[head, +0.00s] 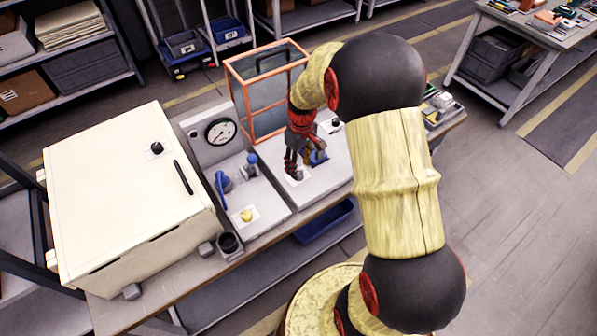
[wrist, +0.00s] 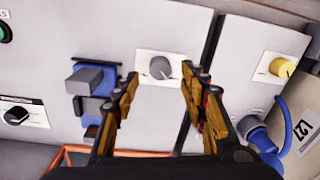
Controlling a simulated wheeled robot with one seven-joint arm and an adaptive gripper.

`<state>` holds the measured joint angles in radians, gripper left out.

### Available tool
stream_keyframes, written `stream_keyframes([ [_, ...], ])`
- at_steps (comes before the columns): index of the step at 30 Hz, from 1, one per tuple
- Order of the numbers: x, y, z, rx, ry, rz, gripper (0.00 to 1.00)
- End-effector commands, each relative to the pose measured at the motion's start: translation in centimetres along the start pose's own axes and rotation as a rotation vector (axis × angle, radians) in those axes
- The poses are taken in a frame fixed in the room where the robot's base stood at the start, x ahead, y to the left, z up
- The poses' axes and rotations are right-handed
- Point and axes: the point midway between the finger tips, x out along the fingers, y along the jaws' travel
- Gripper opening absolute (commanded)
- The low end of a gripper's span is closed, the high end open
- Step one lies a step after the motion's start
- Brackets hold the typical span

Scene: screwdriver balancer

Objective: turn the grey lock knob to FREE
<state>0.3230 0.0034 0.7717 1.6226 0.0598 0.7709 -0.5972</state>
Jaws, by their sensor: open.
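The grey lock knob (wrist: 161,68) sits on a white plate (wrist: 150,82) on the light grey panel in the wrist view. It lies between and just beyond my two fingertips. Its plate lettering is too small to read, so I cannot tell which mark it points at. My gripper (wrist: 161,76) is open, one finger on each side of the knob, with a visible gap to each. In the head view my gripper (head: 292,168) points down over the panel and mostly hides the knob.
A blue holder with a grey block (wrist: 90,80) stands left of the knob. A yellow knob (wrist: 282,68) and a blue fitting (wrist: 255,135) are to the right. A black knob (wrist: 16,114) is far left. An orange-framed clear box (head: 266,92) stands behind; a cream cabinet (head: 120,190) stands left.

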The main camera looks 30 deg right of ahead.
Motion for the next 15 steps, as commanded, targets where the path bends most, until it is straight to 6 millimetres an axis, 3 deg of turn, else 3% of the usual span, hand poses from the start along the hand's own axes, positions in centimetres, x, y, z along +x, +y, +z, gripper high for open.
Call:
stream_keyframes([
  [6,2.8,0.0,0.0,0.0,0.0,0.0,0.43],
  [15,3.4,0.0,0.0,0.0,0.001,0.0,0.43],
])
